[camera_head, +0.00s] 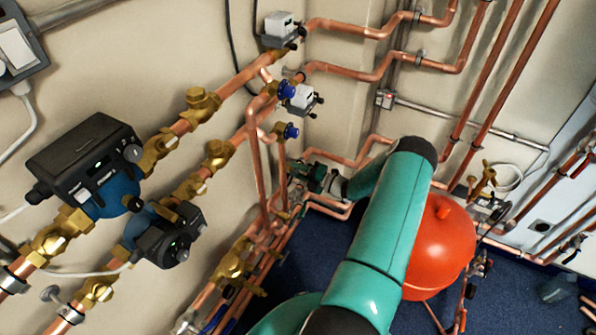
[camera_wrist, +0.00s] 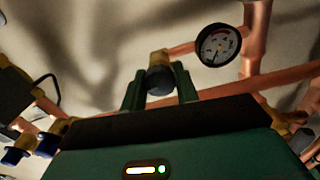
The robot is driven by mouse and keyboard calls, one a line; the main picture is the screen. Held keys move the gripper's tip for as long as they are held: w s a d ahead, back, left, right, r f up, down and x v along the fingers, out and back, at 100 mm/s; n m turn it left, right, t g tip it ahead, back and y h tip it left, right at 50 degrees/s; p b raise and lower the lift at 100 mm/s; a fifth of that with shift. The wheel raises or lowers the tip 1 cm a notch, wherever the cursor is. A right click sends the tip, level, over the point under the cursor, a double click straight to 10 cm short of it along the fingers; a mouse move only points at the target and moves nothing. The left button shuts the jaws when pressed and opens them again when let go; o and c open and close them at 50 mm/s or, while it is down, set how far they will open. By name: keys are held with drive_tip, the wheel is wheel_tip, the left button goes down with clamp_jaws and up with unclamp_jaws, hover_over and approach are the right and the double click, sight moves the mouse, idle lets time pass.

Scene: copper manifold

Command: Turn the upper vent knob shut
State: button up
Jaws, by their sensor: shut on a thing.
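In the wrist view, a dark round knob (camera_wrist: 160,80) on a brass fitting (camera_wrist: 158,57) sits between the two green fingers of my gripper (camera_wrist: 160,86). The fingers are closed on the knob from its left and right sides. In the head view, my gripper (camera_head: 304,174) is at the copper pipes near the wall corner, below the blue-capped valves. The held knob is hidden there by the gripper and pipes. I cannot tell how far the knob is turned.
A round pressure gauge (camera_wrist: 218,45) is close to the right finger. Blue-capped valves (camera_head: 291,131) sit above my gripper in the head view. A red tank (camera_head: 440,247) stands right of my arm, and pumps (camera_head: 92,160) are at left. Blue floor (camera_head: 275,300) shows below.

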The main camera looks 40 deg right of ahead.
drive_tip(key=shift+m, duration=0.8)
drive_tip(key=o, duration=1)
drive_tip(key=shift+c, duration=0.2)
drive_tip(key=v, duration=1.4)
